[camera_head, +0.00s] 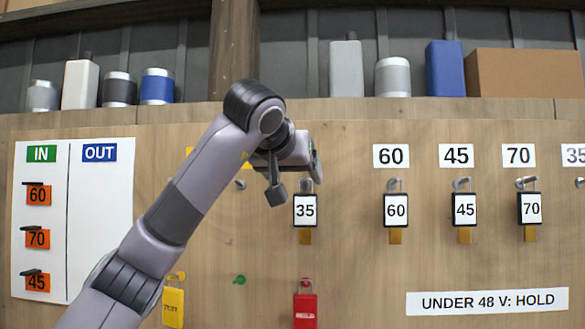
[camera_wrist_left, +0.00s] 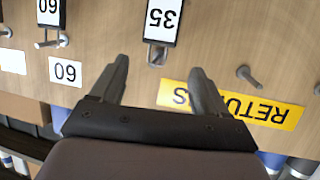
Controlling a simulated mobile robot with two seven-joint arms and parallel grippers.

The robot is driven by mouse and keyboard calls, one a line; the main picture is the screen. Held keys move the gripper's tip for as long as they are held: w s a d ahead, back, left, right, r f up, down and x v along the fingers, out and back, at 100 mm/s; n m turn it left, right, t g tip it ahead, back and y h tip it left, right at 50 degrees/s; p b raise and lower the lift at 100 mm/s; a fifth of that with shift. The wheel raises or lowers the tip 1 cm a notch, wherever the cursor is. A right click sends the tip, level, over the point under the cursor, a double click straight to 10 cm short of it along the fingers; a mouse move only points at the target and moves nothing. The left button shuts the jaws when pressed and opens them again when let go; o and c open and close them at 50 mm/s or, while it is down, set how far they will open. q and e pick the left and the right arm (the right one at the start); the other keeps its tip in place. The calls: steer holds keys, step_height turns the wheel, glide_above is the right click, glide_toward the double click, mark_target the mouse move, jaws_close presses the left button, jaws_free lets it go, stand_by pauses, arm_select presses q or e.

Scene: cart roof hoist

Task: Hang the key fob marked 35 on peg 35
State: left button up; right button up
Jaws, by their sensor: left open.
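The key fob marked 35 (camera_head: 305,211) is black-framed with a white face and brass tab. It hangs from a peg beside the yellow RETURNS label; it shows upside down in the left wrist view (camera_wrist_left: 162,20). At the far right, a cut-off 35 label (camera_head: 574,155) stands above an empty peg (camera_head: 579,182). My left gripper (camera_head: 297,178) is open and empty, just above and in front of the fob's peg. In the left wrist view its fingers (camera_wrist_left: 160,68) stand either side of the fob's hanging loop, apart from it. My right gripper is not in view.
Fobs 60 (camera_head: 396,211), 45 (camera_head: 464,210) and 70 (camera_head: 530,208) hang under their labels to the right. A bare peg (camera_wrist_left: 250,77) is beside the fob's peg. A red HOLD tag (camera_head: 305,308) hangs below. The RETURNS label (camera_wrist_left: 268,110) is partly covered by a finger.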

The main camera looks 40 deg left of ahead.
mark_target(300, 182)
arm_select(q)
steer(key=shift+x, duration=2.5)
steer(key=c, duration=1.1)
steer(key=shift+p, duration=0.35)
steer(key=shift+r, duration=0.1)
steer(key=shift+r+p, duration=0.25)
steer(key=shift+p, duration=0.35)
steer(key=shift+s+d, duration=0.1)
